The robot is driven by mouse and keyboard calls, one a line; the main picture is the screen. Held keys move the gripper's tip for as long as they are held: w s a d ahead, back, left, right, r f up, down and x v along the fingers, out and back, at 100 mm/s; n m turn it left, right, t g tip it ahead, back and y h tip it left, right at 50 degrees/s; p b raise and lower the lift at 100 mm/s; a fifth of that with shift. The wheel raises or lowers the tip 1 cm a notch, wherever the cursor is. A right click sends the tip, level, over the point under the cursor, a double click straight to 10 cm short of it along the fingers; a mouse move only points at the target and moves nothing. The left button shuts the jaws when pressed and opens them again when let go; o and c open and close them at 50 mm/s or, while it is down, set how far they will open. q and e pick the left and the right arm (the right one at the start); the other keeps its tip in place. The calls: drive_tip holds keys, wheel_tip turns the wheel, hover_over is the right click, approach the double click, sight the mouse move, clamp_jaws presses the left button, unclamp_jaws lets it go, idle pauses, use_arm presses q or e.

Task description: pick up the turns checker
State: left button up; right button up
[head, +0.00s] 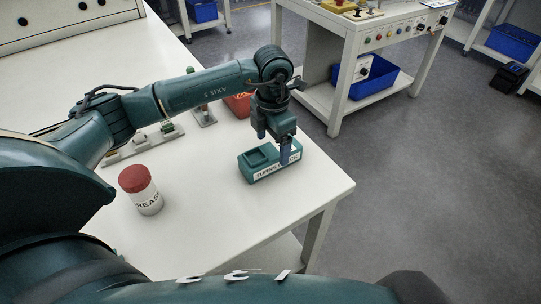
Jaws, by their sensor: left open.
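The turns checker (258,171) is a teal box with a recessed top and a white label on its front side. It lies on the white table near the right corner. My left gripper (273,149) points down over its right part and is open. One blue finger hangs in front of the labelled side and covers part of the label. The other finger shows toward the back edge. I cannot tell whether either finger touches the box. My right gripper is not in view.
A grease can (141,190) with a red lid stands left on the table (205,225). A red object (238,105) lies behind my left wrist, and a small fixture (168,131) stands further left. Clear table lies between the can and the checker. Another bench (338,80) stands behind.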

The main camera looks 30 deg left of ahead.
sight(273, 150)
use_arm(q)
wheel_tip(273, 150, down, 3)
drive_tip(key=shift+d+f, duration=0.1)
drive_tip(key=shift+c, duration=0.2)
drive_tip(key=shift+w, duration=0.1)
drive_tip(key=c, duration=1.2)
